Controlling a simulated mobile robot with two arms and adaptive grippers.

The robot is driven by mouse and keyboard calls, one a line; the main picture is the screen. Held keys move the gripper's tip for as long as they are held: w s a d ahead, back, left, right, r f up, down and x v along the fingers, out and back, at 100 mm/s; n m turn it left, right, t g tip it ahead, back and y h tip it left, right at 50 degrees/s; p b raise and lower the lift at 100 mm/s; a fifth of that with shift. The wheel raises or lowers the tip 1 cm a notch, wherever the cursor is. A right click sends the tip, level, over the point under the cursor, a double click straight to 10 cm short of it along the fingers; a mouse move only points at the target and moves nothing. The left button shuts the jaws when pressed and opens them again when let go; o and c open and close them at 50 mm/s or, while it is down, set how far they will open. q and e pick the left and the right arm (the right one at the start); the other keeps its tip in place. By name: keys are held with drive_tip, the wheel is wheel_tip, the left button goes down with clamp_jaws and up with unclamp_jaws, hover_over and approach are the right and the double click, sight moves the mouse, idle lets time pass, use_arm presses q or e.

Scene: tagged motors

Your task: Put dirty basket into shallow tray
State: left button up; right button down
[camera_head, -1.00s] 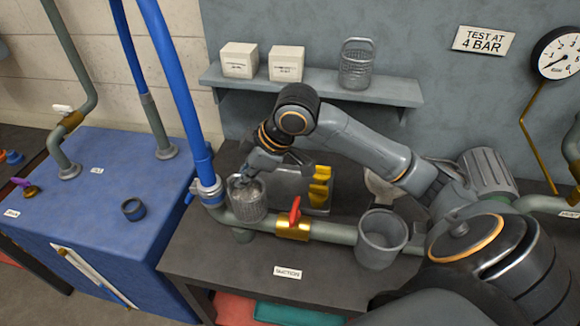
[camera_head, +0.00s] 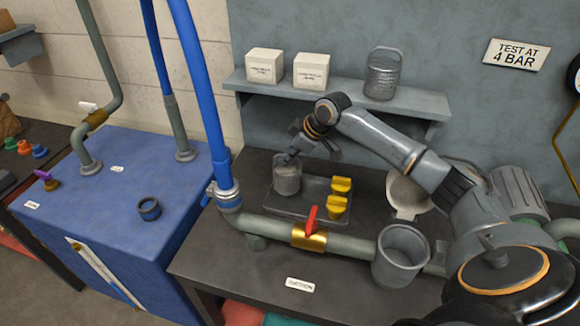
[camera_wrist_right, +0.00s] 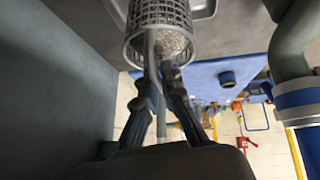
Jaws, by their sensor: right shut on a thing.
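The dirty basket (camera_head: 287,181) is a small grey mesh cup with greyish stuff inside. It is upright over the left back part of the shallow tray (camera_head: 273,208); I cannot tell whether it touches the tray floor. The tray is dark grey, low-rimmed, with two yellow pieces (camera_head: 337,207) at its right end. My right gripper (camera_head: 287,160) is shut on the basket's handle from above. In the right wrist view the mesh basket (camera_wrist_right: 158,14) shows beyond the fingers (camera_wrist_right: 162,72). My left gripper is not in view.
A pipe with a red-handled valve (camera_head: 312,219) runs in front of the tray. A grey bucket (camera_head: 401,254) stands at its right. A shelf (camera_head: 415,101) behind holds two white boxes and another mesh basket (camera_head: 383,75). A blue vertical pipe (camera_head: 205,80) rises at the left.

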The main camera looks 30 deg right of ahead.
sight(287, 168)
drive_tip(key=shift+f+p, duration=0.3)
drive_tip(key=shift+f, duration=1.6)
drive_tip(key=c, duration=1.5)
unclamp_jaws()
drive_tip(key=shift+f, duration=0.15)
drive_tip(key=shift+r, duration=0.2)
drive_tip(key=b+v, duration=0.1)
drive_tip(key=v, duration=1.1)
drive_tip(key=shift+b, duration=0.3)
drive_tip(key=shift+s, duration=0.1)
